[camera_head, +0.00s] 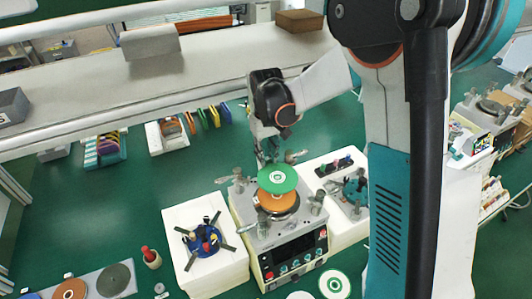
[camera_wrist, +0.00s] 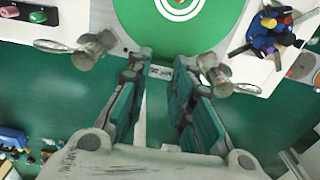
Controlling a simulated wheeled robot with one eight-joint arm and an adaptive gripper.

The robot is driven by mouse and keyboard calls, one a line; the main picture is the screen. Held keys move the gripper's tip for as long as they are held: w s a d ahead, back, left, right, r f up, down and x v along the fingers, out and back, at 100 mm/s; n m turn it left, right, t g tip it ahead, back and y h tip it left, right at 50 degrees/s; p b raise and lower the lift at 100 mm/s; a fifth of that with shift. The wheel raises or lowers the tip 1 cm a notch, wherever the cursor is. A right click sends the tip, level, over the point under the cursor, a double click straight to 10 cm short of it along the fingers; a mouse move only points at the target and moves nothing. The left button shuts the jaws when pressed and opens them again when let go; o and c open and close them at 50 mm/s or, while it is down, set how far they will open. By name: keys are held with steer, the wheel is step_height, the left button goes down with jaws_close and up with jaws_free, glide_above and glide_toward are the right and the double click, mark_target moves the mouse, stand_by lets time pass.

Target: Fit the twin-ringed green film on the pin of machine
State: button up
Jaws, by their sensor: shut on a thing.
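A green film (camera_head: 278,179) with white rings round its centre is held flat over the machine (camera_head: 285,240). It also shows in the wrist view (camera_wrist: 207,32), cut off by the top edge. My gripper (camera_head: 267,160) is shut on the film's near edge in the wrist view (camera_wrist: 160,55). An orange disc (camera_head: 276,203) lies below the green film on the machine's round plate, partly covered by it. The pin of the machine is hidden from both views. I cannot tell the exact gap between film and orange disc.
Metal clamp arms (camera_head: 317,200) stand round the plate. A white stand with a blue fixture (camera_head: 203,240) is on the left, another with a teal fixture (camera_head: 354,188) on the right. A shelf (camera_head: 200,60) runs behind.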

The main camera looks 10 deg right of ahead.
mark_target(266, 167)
steer(key=shift+f+b, duration=2.45)
steer(key=shift+f, duration=0.45)
steer(key=shift+s+f+b, duration=0.1)
steer(key=shift+f+b, duration=1)
steer(key=shift+b, duration=0.3)
steer(key=o, duration=1)
steer(key=shift+o, duration=0.2)
steer(key=shift+r, duration=0.15)
step_height(266, 167, up, 12)
steer(key=shift+f, duration=0.1)
